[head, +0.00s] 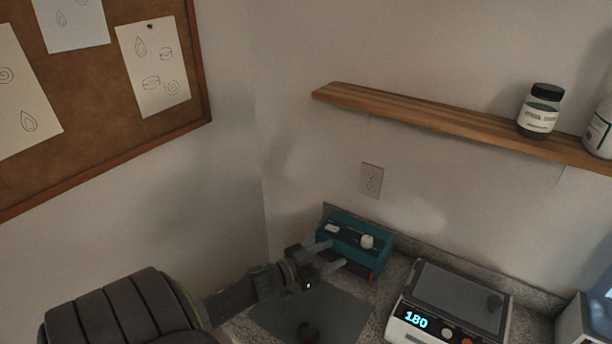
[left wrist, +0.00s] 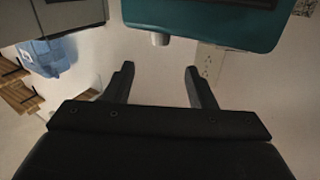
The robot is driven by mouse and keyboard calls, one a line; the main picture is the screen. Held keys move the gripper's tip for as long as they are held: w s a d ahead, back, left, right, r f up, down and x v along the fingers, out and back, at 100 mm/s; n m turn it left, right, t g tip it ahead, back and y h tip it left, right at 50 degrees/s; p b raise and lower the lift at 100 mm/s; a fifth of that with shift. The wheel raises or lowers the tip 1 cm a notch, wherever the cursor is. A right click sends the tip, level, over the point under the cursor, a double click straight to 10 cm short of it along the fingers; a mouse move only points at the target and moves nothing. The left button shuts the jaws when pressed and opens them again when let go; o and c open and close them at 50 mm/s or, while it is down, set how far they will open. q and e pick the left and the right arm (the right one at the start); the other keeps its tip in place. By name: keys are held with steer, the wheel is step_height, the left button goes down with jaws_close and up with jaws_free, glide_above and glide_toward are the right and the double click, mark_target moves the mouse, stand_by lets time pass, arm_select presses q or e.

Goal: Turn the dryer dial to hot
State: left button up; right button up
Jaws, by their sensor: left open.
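The dryer is a teal box (head: 345,258) standing on the counter against the back wall. A pale round dial (head: 367,241) sticks out of its front, right of a small white label or switch (head: 332,228). Which setting the dial is on is too small to read. My left gripper (head: 337,254) is open and empty, its fingers pointing at the dryer, just left of the dial. In the left wrist view the dial (left wrist: 160,39) shows beyond the gap between the open fingers (left wrist: 159,68), apart from them. My right gripper is out of view.
A hot plate-like device (head: 461,294) with a lit "180" display stands right of the dryer. A wooden shelf (head: 430,121) with a jar (head: 540,110) hangs above.

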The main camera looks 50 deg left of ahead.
arm_select(q)
steer(key=b+v, duration=0.1)
steer(key=v, duration=0.5)
steer(key=shift+s+b, duration=0.35)
steer(key=shift+s, duration=0.05)
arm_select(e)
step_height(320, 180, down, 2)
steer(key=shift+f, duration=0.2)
arm_select(q)
steer(key=shift+a, duration=0.15)
